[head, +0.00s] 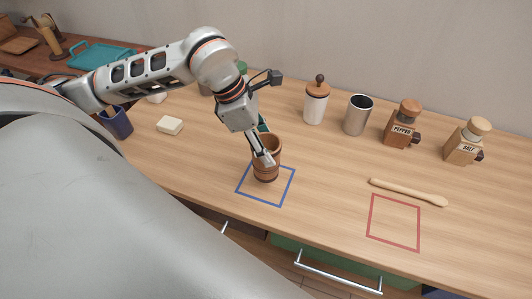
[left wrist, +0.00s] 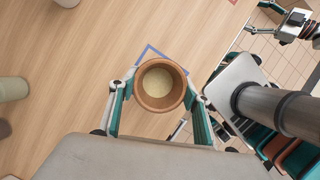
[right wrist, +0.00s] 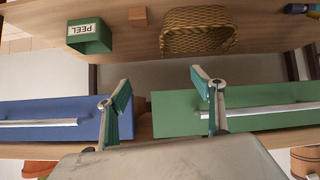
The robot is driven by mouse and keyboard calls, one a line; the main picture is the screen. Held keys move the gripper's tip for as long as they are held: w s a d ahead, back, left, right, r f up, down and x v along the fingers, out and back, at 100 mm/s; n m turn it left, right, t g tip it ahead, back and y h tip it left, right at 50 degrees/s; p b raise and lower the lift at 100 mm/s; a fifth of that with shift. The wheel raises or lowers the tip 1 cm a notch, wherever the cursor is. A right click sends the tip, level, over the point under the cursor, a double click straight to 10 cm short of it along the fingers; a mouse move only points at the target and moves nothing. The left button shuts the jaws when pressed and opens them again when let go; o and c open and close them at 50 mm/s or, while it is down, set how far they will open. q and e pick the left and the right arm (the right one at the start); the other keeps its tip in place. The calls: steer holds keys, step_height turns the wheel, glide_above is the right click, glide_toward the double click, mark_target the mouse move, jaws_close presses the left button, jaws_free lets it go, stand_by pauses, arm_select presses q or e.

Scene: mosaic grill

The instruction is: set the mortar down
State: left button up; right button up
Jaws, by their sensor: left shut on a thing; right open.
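The mortar is a brown wooden cup (head: 267,172) standing upright at the blue square outline (head: 281,204) on the counter. In the left wrist view the mortar (left wrist: 160,104) shows from above, with a pale inside. My left gripper (head: 266,158) is shut on the mortar, one finger on each side of it. I cannot tell whether its base touches the counter. In the right wrist view my right gripper (right wrist: 163,90) is open and empty, facing a blue drawer front (right wrist: 50,114) and a green one (right wrist: 240,106).
A wooden pestle-like stick (head: 408,192) lies above a red square outline (head: 394,223). A white jar (head: 316,103), a metal cup (head: 357,115), a pepper mill (head: 402,125) and a salt mill (head: 466,142) stand at the back. A pale block (head: 170,125) lies at left.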

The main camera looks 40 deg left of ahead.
arm_select(q)
steer(key=shift+f, duration=1.7)
steer(key=shift+f, duration=0.15)
steer(key=o, duration=1.8)
steer(key=shift+c, duration=0.2)
steer(key=shift+r, duration=0.35)
steer(key=v, duration=1.1)
steer(key=shift+r, duration=0.35)
steer(key=shift+s+a, duration=0.1)
